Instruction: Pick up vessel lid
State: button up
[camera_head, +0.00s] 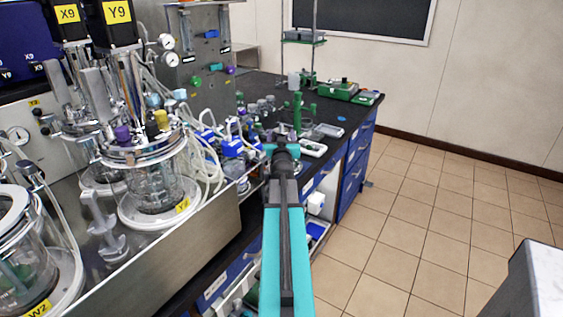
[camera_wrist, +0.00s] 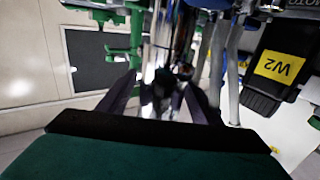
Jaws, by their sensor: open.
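A metal vessel lid (camera_head: 140,150) with several coloured fittings sits on the glass vessel (camera_head: 152,187) marked with a yellow tag, at left in the head view. A second glass vessel (camera_head: 22,265) with a ring-shaped top is cut off at the lower left. I cannot tell which lid the task means. My gripper (camera_head: 283,135) is at the far end of my outstretched arm, over the black bench and right of the vessels, apart from both. In the wrist view its dark fingers (camera_wrist: 165,92) are spread with nothing clearly held between them. That view is blurred and shows no clear lid.
Tubes and blue-capped bottles (camera_head: 232,148) crowd the area left of my gripper. The black bench (camera_head: 340,112) carries green stands and small instruments. A steel tray wall (camera_head: 165,262) fronts the vessels. Tiled floor (camera_head: 420,220) at right is clear, with a grey block (camera_head: 545,270) lower right.

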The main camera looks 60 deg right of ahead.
grip_shut()
jog(key=shift+r, duration=0.25)
jog(key=shift+r, duration=0.15)
dwell(0.4)
